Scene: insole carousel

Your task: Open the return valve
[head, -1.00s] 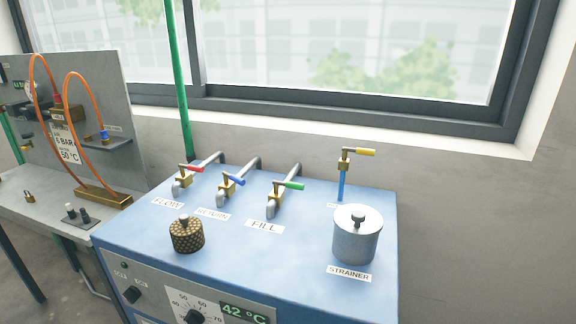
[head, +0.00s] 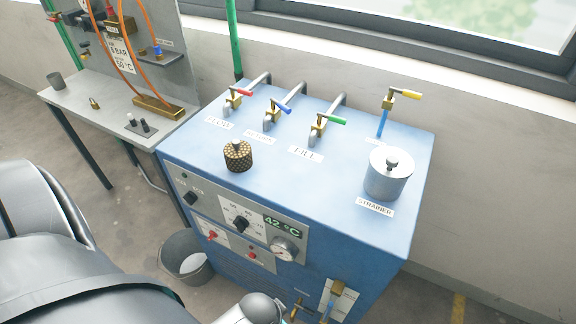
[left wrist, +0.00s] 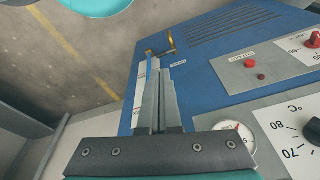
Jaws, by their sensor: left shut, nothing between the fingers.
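The return valve (head: 273,108) stands on the blue unit's top, second from left in the row of three taps, with a blue lever (head: 284,104) pointing back and forward at a slant. A white label (head: 261,137) reading RETURN lies in front of it, blurred. My left gripper (left wrist: 158,80) shows in the left wrist view, shut and empty, in front of the unit's front panel. It is low down, away from the return valve, which is not in that view. My right gripper is not in view.
A red-levered tap (head: 235,98) and a green-levered tap (head: 320,125) flank the return valve. A knurled brass cap (head: 238,156), a strainer pot (head: 389,175) and a yellow-levered valve (head: 389,100) also stand on top. A bucket (head: 187,258) sits on the floor. A bench stands at left.

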